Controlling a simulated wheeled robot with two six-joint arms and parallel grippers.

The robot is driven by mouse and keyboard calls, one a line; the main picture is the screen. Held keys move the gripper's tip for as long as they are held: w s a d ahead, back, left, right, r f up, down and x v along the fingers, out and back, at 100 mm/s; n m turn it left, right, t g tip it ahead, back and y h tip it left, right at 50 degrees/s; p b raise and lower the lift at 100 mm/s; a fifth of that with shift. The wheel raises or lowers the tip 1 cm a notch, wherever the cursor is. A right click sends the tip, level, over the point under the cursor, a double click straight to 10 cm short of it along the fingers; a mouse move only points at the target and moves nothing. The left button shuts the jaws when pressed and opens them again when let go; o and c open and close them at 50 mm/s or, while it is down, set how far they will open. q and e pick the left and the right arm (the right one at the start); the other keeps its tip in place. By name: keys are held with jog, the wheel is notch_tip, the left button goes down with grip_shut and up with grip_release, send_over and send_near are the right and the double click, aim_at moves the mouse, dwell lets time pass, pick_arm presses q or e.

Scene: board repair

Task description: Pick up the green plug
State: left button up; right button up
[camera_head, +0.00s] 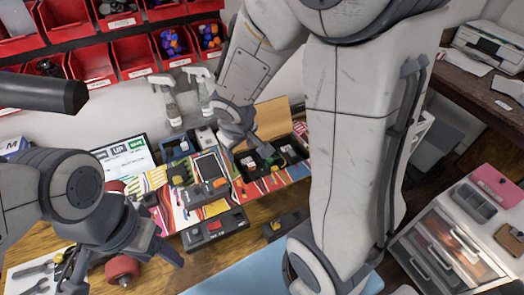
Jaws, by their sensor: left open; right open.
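A small green piece that may be the green plug (268,158) shows in a black tray (254,174) on the colourful board near the middle of the view. It is tiny, so its shape is hard to tell. My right gripper (241,143) is open, just above and left of it, and hides part of the area. My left gripper (124,264) is open at the lower left, well away from the tray, over a red wheel (122,271).
Grey boxes with red and yellow parts (214,228) stand in front of the board. Spray bottles (168,105) and red bins (92,63) are behind. A blue mat (235,281) lies at the front. My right arm hides much of the right side.

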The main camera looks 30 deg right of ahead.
jog(key=w+d+f+m, duration=0.25)
jog(key=d+f, duration=0.35)
jog(key=d, duration=0.3)
jog(key=y+b, duration=0.1)
send_near(270, 160)
jog(key=f+b, duration=0.3)
jog(key=b, duration=0.1)
jog(key=shift+d+f+t+y, duration=0.25)
jog(key=shift+f+t+y, duration=0.05)
jog(key=shift+f+t, duration=0.1)
jog(key=b+x, duration=0.1)
jog(key=x, duration=0.1)
jog(key=b+x, duration=0.2)
jog(key=x, duration=0.1)
jog(key=shift+w, duration=0.5)
jog(key=shift+r, duration=0.1)
grip_shut()
